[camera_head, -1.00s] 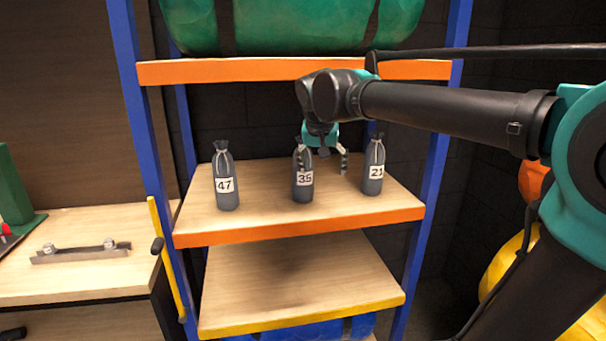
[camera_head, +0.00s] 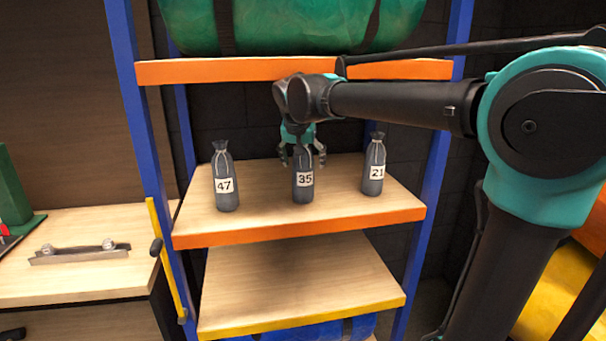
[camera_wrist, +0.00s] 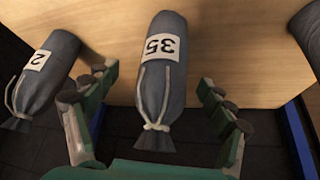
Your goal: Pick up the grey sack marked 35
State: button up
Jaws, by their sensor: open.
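The grey sack marked 35 (camera_head: 303,187) stands upright in the middle of the wooden shelf (camera_head: 330,212), its top tied with cord. My gripper (camera_head: 303,162) is open behind and around its upper part, with one finger on each side in the head view. In the wrist view the sack marked 35 (camera_wrist: 160,85) lies between the spread fingers of my gripper (camera_wrist: 155,120), with gaps on both sides. The grey sack marked 47 (camera_head: 225,180) stands to its left and the one marked 21 (camera_head: 374,168) to its right.
An orange-edged upper shelf (camera_head: 240,70) with a green bag (camera_head: 290,25) is above my gripper. Blue posts (camera_head: 145,120) frame the rack. In the wrist view a neighbouring sack (camera_wrist: 45,75) is close to one finger. A workbench (camera_head: 80,275) stands at left.

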aim_at(303, 173)
jog(key=shift+a+x, duration=0.2)
jog(key=shift+x, duration=1.35)
jog(key=shift+a+x, duration=0.2)
jog(key=shift+x, duration=1.35)
jog(key=shift+s, duration=0.1)
jog(key=c, duration=1.8)
jog(key=shift+r, duration=0.15)
